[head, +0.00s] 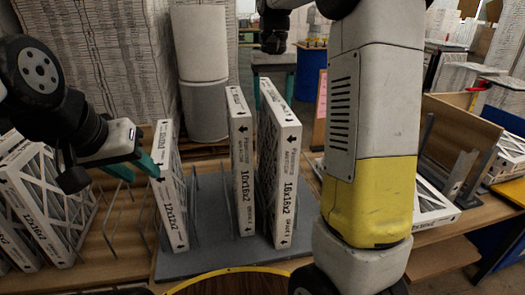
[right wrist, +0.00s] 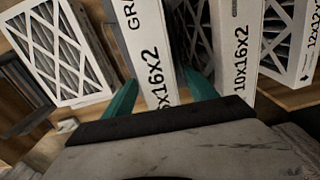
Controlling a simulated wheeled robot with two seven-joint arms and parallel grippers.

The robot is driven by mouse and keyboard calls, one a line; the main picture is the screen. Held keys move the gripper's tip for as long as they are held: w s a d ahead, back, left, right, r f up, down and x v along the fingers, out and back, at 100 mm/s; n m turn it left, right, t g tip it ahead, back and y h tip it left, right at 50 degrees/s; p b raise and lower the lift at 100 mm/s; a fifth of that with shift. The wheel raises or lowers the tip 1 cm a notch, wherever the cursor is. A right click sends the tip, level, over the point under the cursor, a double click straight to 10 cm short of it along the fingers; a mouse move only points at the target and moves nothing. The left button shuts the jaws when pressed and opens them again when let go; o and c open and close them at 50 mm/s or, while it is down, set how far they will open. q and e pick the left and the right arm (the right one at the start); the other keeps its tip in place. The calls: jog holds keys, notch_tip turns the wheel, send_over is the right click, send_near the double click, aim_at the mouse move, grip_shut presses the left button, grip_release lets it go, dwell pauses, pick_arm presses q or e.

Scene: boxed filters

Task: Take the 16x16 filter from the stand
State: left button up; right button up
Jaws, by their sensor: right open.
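The 16x16x2 filter (head: 280,160) stands upright in the grey stand (head: 215,262), rightmost of the filters there. In the right wrist view its white edge (right wrist: 150,45) lies between the teal fingers of my right gripper (right wrist: 160,92). That gripper is open, with one finger on each side of the filter; a visible grip on it does not show. The right finger sits in the gap toward the 10x16x2 filter (head: 242,160). My left gripper (head: 134,168) is open, its teal fingers apart beside the 12x12x2 filter (head: 172,190); whether they touch it I cannot tell.
The 10x16x2 filter also shows close by in the right wrist view (right wrist: 238,50). More filters (head: 45,205) lean at the far left near wire dividers.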

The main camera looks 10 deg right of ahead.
jog(key=shift+c, duration=0.5)
grip_shut()
jog(key=shift+r, duration=0.1)
